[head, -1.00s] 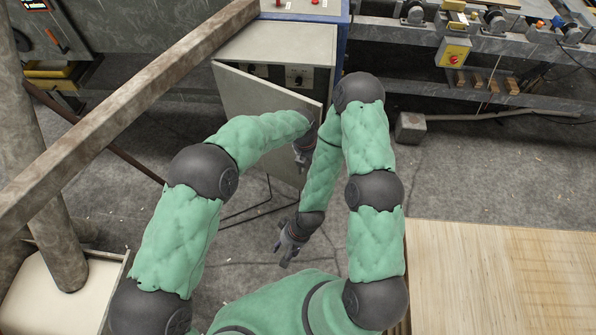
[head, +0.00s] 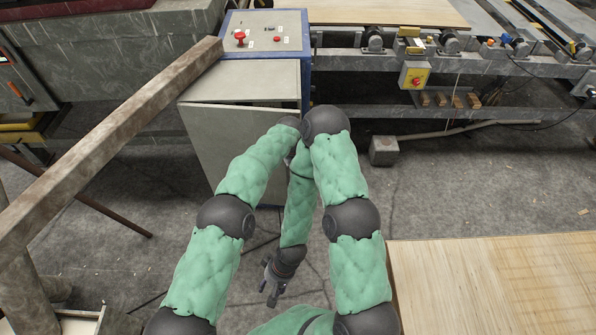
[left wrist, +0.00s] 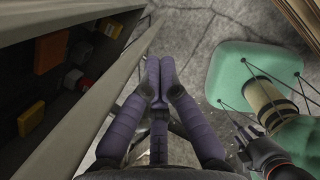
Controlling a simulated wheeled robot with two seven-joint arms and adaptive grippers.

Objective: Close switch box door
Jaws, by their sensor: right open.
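The switch box (head: 262,80) is a grey cabinet with a blue frame and red buttons on top. Its grey door (head: 222,147) stands partly open, with a narrow gap along the top. In the left wrist view the door edge (left wrist: 95,125) runs beside the left gripper (left wrist: 159,62), and orange and red parts show in the dark space behind it. The left gripper's purple fingers are together with nothing between them; contact with the door is unclear. In the head view that gripper is mostly hidden by my arms. My right gripper (head: 270,290) hangs low, open and empty, away from the door.
A thick grey beam (head: 110,140) slants past the box on the left. A wooden panel stack (head: 490,285) stands at the right front. A conveyor frame with a yellow switch (head: 414,75) is at the back right.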

